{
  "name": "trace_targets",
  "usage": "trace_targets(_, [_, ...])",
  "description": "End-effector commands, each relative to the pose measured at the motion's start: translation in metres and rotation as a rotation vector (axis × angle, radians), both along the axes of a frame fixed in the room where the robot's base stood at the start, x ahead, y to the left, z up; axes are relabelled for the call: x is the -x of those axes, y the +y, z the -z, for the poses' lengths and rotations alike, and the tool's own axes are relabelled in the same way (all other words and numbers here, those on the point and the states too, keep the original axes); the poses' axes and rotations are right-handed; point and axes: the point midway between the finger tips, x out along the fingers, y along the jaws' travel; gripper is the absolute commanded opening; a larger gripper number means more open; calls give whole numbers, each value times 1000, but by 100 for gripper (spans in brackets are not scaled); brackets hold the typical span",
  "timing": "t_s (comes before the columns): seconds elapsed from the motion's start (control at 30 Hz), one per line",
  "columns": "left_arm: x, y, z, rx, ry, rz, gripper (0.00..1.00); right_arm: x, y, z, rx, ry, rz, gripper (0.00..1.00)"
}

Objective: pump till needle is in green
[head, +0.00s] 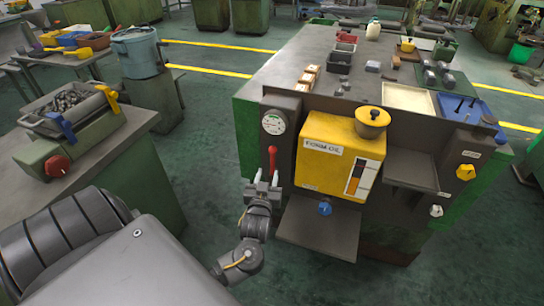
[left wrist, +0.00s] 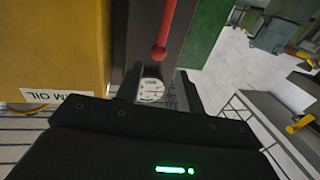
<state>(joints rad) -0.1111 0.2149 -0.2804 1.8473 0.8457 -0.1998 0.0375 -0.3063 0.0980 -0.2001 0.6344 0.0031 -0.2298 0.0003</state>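A round white gauge (head: 274,122) is on the dark front panel of the machine, left of the yellow FORM-OIL box (head: 340,155). Its needle and green zone are too small to read. A red lever (head: 272,158) hangs below the gauge. My left gripper (head: 262,182) is just under the lever's lower end, fingers apart. In the left wrist view the red lever (left wrist: 164,28) ends in a ball just beyond the open fingertips (left wrist: 160,80). The gauge (left wrist: 151,90) shows between the fingers. Nothing is held. My right gripper is out of view.
A blue knob (head: 325,208) and a grey shelf (head: 318,230) are below the yellow box. A yellow knob (head: 466,172) is on the panel at right. Green floor lies between bench and machine.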

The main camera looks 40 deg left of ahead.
Motion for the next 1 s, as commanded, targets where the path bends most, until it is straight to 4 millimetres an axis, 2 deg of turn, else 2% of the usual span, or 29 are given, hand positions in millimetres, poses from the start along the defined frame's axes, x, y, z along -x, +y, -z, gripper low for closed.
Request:
trace_targets(0.5, [-74, 44, 0, -3, 2, 1, 38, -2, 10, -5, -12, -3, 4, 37])
trace_targets(0.7, [-87, 51, 1, -1, 3, 1, 38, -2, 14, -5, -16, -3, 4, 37])
trace_targets(1.0, [-89, 52, 1, 0, 4, 2, 38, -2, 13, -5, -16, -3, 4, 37])
